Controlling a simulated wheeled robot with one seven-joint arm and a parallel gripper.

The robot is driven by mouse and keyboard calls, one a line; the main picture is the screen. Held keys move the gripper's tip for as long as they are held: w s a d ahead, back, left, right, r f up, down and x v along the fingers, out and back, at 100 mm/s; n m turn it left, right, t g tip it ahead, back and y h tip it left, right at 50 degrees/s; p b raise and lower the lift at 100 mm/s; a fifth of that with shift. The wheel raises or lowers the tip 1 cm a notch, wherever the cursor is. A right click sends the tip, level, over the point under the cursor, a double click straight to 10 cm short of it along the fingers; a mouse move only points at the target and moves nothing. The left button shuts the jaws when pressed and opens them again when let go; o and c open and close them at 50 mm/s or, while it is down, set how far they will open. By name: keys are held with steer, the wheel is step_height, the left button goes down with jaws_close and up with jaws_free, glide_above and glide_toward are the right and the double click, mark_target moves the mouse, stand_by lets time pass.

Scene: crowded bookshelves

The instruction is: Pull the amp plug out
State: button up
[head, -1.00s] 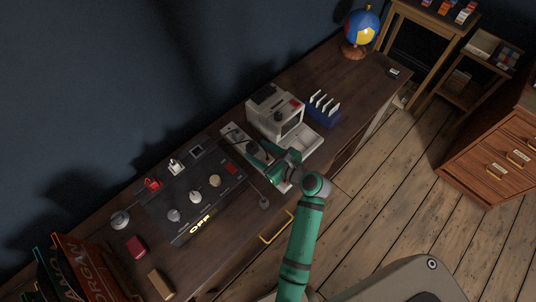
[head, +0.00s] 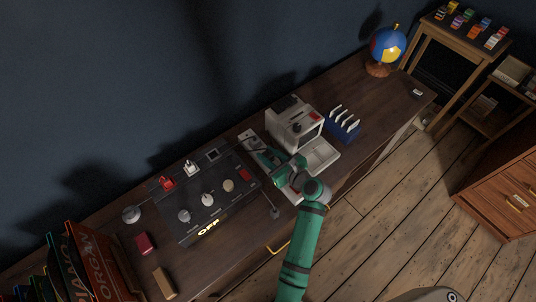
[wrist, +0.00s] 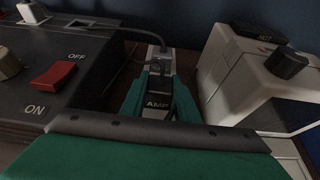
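The amp plug (wrist: 157,103) is a dark block marked AMP in the wrist view. It sits on the pale power strip (wrist: 157,52), with a grey cable running to the strip's far end. My gripper (wrist: 160,88) has its green fingers on either side of the plug. The fingers look very close to it, but I cannot tell whether they press on it. In the head view my gripper (head: 268,160) is low over the power strip (head: 248,137), and the arm hides the plug there.
A black control panel (head: 225,207) with knobs, a red switch and a lit OFF sign lies left of the strip. A white machine (head: 288,122) stands close on the right, with a blue rack (head: 343,130) beyond. A globe (head: 388,45) stands at the desk's far end.

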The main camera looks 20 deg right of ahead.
mark_target(268, 152)
steer(key=shift+r, duration=0.1)
steer(key=shift+w+r, duration=0.1)
steer(key=shift+r, duration=0.4)
steer(key=shift+a+r, duration=0.1)
steer(key=shift+r, duration=0.25)
steer(key=shift+d+r, duration=0.2)
steer(key=shift+r, duration=0.5)
steer(key=shift+a+r, duration=0.1)
steer(key=shift+r, duration=0.2)
